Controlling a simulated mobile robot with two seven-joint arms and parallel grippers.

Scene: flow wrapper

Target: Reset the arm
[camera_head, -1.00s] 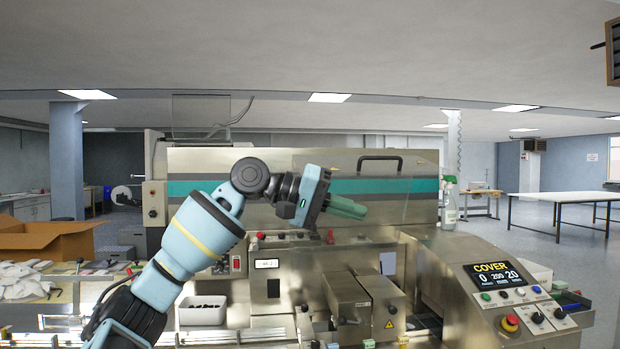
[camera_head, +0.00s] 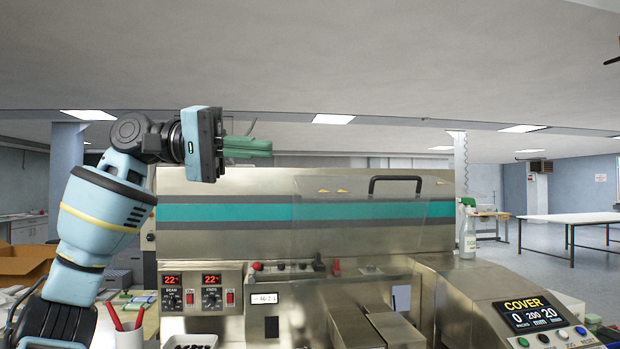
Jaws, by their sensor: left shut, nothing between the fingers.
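My left gripper (camera_head: 262,147) is raised in the upper left of the head view. Its green fingers are shut and empty, pointing right. It is in front of the top left part of the flow wrapper and touches nothing that I can see. The flow wrapper (camera_head: 230,240) is a steel machine with a teal stripe and a transparent cover (camera_head: 360,212) with a black handle. Its control panel (camera_head: 535,315) at the lower right reads "COVER".
Two red temperature displays (camera_head: 192,279) sit on the machine's left front. A spray bottle (camera_head: 468,230) stands at the machine's right end. A white table (camera_head: 580,218) is far right.

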